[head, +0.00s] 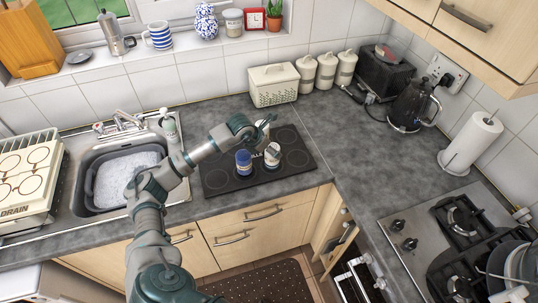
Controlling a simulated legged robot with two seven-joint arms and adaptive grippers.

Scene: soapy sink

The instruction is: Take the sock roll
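One arm of mine, which I take as the left, reaches up from the lower left over the counter. Its gripper (265,126) is above the back of the black hob-like board (219,182); its fingers are too small to tell open from shut. I cannot make out a sock roll for certain; either small item is too unclear to name. My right gripper is not in view.
The sink (81,190) at left holds foamy water, with a tap (125,120) behind it and a drain rack (30,172) beside it. A cream bin (273,86), canisters (327,72) and kettle (412,105) line the back. The right counter is mostly clear, before a gas hob (415,224).

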